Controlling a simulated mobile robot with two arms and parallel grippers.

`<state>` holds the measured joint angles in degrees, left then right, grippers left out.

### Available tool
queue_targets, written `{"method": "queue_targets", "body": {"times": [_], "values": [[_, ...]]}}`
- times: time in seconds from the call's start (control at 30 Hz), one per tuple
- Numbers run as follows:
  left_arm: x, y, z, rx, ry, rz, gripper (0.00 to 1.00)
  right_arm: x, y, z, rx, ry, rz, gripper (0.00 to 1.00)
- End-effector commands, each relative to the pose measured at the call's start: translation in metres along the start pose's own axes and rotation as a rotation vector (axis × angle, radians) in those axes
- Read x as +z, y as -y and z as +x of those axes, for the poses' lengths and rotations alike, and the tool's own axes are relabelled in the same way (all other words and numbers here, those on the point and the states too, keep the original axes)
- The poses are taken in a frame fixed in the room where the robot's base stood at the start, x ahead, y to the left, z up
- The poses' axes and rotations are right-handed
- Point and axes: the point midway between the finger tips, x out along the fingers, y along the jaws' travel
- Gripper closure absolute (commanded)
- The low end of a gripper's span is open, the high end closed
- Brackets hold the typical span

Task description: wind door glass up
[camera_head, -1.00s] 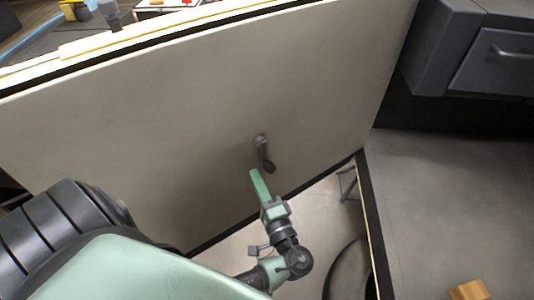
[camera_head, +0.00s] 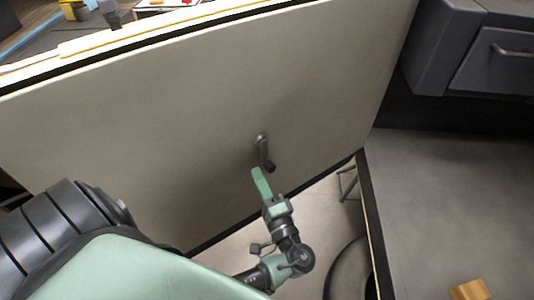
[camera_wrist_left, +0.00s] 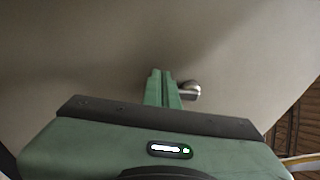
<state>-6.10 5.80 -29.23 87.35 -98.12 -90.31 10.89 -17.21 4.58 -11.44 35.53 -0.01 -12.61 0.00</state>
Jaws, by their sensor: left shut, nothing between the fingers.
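The door panel (camera_head: 180,120) is a large pale board that fills the middle of the head view. A small dark window crank (camera_head: 264,150) sticks out of it, its arm pointing down with a knob at the lower end. My left gripper (camera_head: 256,172) is shut and empty, its green fingertips just below and left of the knob; I cannot tell whether they touch it. In the left wrist view the shut fingers (camera_wrist_left: 162,75) point at the panel, and a rounded grey part of the crank (camera_wrist_left: 190,90) shows just right of them, partly hidden. My right gripper is not in view.
A dark grey cabinet with a drawer (camera_head: 500,65) stands at the upper right. A dark round object (camera_head: 350,272) is beside the panel's lower edge. A cluttered surface shows beyond the panel's top.

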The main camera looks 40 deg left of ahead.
Motion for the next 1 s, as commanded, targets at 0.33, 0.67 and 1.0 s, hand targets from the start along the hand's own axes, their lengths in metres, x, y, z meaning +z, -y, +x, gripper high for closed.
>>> {"method": "queue_targets", "body": {"times": [0.33, 0.67, 1.0], "values": [[-0.009, -0.001, 0.003, 0.001, 0.000, 0.000, 1.00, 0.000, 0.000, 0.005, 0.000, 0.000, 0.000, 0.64], [-0.019, -0.002, 0.004, 0.001, 0.000, -0.002, 1.00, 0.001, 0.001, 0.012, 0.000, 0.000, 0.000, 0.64], [-0.027, 0.000, 0.005, 0.000, -0.005, -0.003, 1.00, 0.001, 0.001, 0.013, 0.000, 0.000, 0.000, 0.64]]}}
